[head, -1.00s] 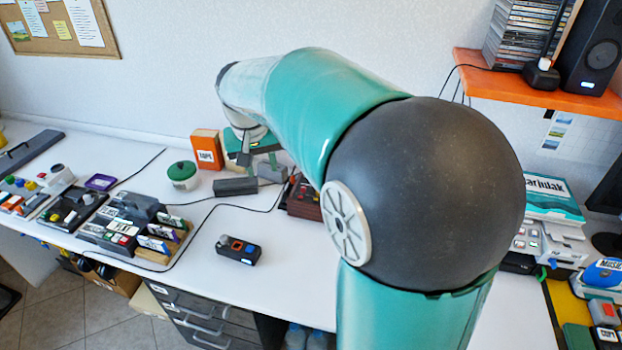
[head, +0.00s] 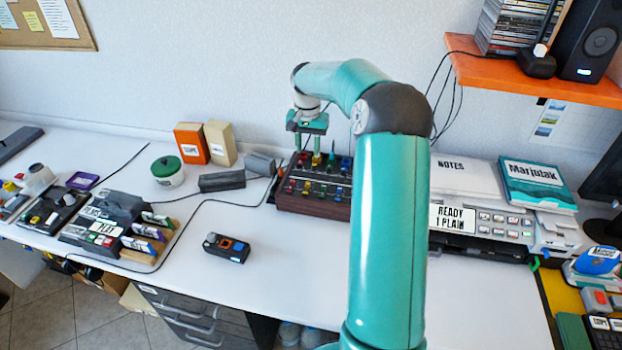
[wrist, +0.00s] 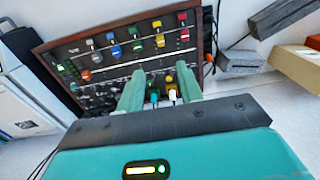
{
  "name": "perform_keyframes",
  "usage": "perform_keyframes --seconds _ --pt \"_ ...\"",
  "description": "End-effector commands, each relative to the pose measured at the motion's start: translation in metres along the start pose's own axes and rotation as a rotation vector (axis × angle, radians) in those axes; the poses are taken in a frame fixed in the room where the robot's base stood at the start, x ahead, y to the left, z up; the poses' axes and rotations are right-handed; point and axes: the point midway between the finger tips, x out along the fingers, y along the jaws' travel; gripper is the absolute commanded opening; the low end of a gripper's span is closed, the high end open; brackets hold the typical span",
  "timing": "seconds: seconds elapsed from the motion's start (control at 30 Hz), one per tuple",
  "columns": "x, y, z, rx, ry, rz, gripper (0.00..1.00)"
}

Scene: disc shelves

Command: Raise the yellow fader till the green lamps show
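The mixer panel (head: 312,208) is a dark box with wooden sides, standing toward the back of the desk. In the wrist view its face (wrist: 115,60) bears rows of coloured caps, including a yellow one (wrist: 157,28) in the far row. Another small yellow cap (wrist: 168,80) shows between my fingers, near a white one (wrist: 172,96); I cannot tell which is the fader. My gripper (head: 308,150) is over the panel's back half, pointing down. Its fingers (wrist: 160,90) are apart with nothing clearly held.
A dark grey block (head: 222,181) and orange box (head: 192,143) stand left of the panel. A printer (head: 480,218) is on its right. A small button box (head: 227,247) and a cable lie in front, left. Desk space front centre is clear.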

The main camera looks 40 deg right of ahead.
Motion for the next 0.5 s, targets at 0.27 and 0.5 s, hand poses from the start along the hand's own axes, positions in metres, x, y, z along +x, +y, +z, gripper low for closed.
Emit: perform_keyframes --seconds 0.27,0.5 --pt "0.034 0.0 0.003 -0.001 -0.006 0.001 0.36" --pt "0.082 0.0 0.003 -0.001 -0.005 0.001 0.36"
